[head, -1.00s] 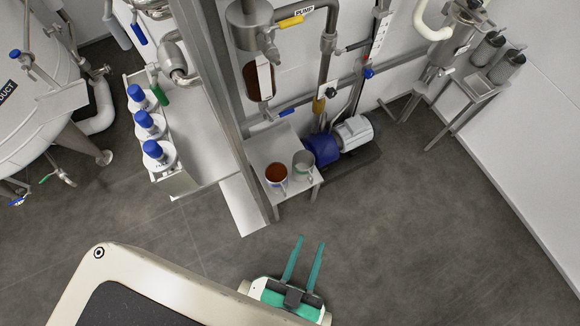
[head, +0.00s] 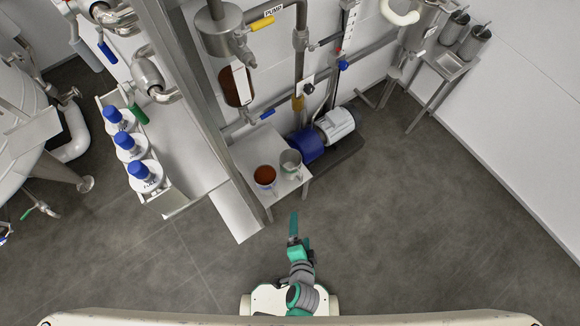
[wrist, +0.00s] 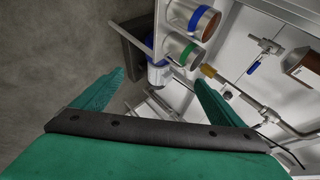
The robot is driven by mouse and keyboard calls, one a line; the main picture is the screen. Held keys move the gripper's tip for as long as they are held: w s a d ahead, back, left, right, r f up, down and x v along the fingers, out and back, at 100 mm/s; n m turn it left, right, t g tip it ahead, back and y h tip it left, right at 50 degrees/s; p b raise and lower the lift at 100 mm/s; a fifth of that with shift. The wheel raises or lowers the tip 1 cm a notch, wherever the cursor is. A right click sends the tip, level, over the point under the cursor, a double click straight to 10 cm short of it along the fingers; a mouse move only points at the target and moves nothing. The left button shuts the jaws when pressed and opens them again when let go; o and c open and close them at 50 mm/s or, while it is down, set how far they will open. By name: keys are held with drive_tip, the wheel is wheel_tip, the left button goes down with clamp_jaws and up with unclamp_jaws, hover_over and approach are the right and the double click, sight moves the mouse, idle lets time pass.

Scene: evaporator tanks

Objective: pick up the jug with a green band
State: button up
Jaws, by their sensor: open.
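The jug with a green band (head: 290,162) stands upright on a small metal stand, right of a second jug. It looks empty and grey inside; its green band shows clearly in the wrist view (wrist: 177,50). The second jug (head: 265,177) holds brown liquid and has a blue band, seen in the wrist view (wrist: 183,14). My gripper (head: 299,230) is in front of the stand, apart from both jugs. In the wrist view its green fingers (wrist: 160,78) are spread with nothing between them, and the jugs lie beyond the fingertips.
A steel upright (head: 185,75) and shelf edge stand left of the jugs. A blue and grey pump (head: 322,137) sits close behind them to the right. Bottles with blue caps (head: 145,175) stand on the left. The floor in front and right is clear.

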drive_tip(key=w+f+m+y, duration=0.1)
drive_tip(key=w+f+m, duration=0.3)
drive_tip(key=w+f, duration=0.1)
drive_tip(key=m+y, duration=0.7)
drive_tip(key=m, duration=0.4)
approach(285, 153)
drive_tip(key=shift+t, duration=0.3)
drive_tip(key=shift+x, duration=2.35)
drive_tip(key=shift+s+a+f, duration=0.15)
drive_tip(key=shift+s+f, duration=0.05)
drive_tip(key=shift+f, duration=0.05)
drive_tip(key=c, duration=1.8)
drive_tip(key=shift+r, duration=0.1)
